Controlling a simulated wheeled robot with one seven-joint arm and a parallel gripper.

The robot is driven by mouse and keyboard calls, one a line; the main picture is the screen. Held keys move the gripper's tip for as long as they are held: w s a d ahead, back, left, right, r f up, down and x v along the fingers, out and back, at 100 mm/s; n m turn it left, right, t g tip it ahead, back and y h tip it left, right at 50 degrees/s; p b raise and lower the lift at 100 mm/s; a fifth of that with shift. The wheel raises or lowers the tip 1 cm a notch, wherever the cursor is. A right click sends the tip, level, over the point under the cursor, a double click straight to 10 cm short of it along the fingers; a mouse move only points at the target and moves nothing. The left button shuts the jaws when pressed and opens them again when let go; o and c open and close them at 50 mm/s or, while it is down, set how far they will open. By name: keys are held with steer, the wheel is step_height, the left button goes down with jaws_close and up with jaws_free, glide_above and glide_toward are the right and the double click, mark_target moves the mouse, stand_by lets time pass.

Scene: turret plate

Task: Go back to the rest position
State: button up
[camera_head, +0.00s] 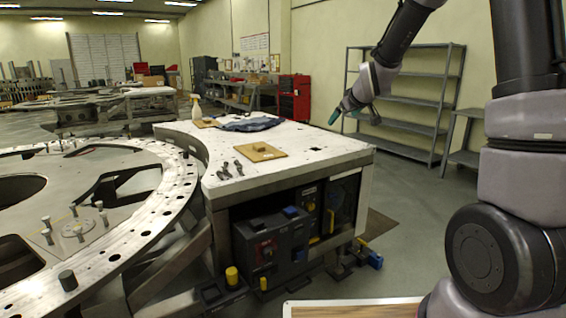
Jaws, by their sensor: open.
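My gripper (354,115) is at the end of my arm in the upper right of the head view. It hangs in the air past the right end of the white worktable (325,150), with teal fingertips pointing down and left. It is open, and I see nothing held in it. My arm comes down to it from the top right.
On the worktable lie a wooden board (260,152), several dark metal parts (232,168), a blue cloth (250,124) and a spray bottle (197,108). A large ring plate (150,226) fills the left. Grey shelving (425,100) stands behind my gripper. Some floor is free between table and shelving.

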steer(key=s+d+r+m+g, duration=0.15)
steer(key=s+r, duration=0.25)
steer(key=s, duration=0.4)
steer(key=s+d+r+m, duration=0.3)
steer(key=s+r, duration=0.1)
steer(key=s, duration=0.4)
steer(key=s+m+g, duration=0.2)
steer(key=s+m, duration=0.3)
steer(key=s, duration=1.5)
steer(key=shift+d+r, duration=0.15)
steer(key=shift+r, duration=0.3)
steer(key=shift+s, duration=0.15)
